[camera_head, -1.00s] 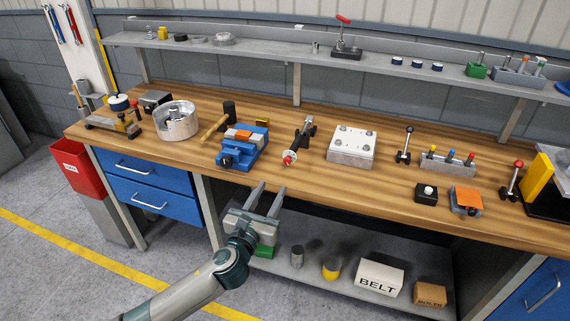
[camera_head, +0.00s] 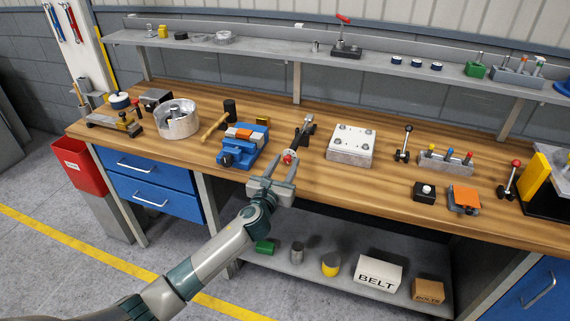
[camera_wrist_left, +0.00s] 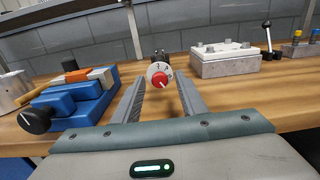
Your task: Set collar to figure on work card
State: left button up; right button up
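The collar (camera_wrist_left: 152,70) shows in the left wrist view as a white ring with dark marks around a red knob (camera_wrist_left: 163,79). It sits at the front of a dark shaft fixture on the bench. My left gripper (camera_head: 282,164) is open, with one finger to each side of the collar as seen from the wrist; no contact can be made out. The marks are too small to read surely. I cannot make out a work card with a figure. My right gripper is not in view.
A blue vise (camera_head: 243,146) stands to the left of the fixture, close to my left finger's side. A pale block with bolts (camera_head: 351,146) stands to the right. The wooden bench front (camera_head: 330,186) is clear. A lower shelf (camera_head: 300,272) holds boxes and cans.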

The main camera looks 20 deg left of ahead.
pick_arm(q)
grip_shut()
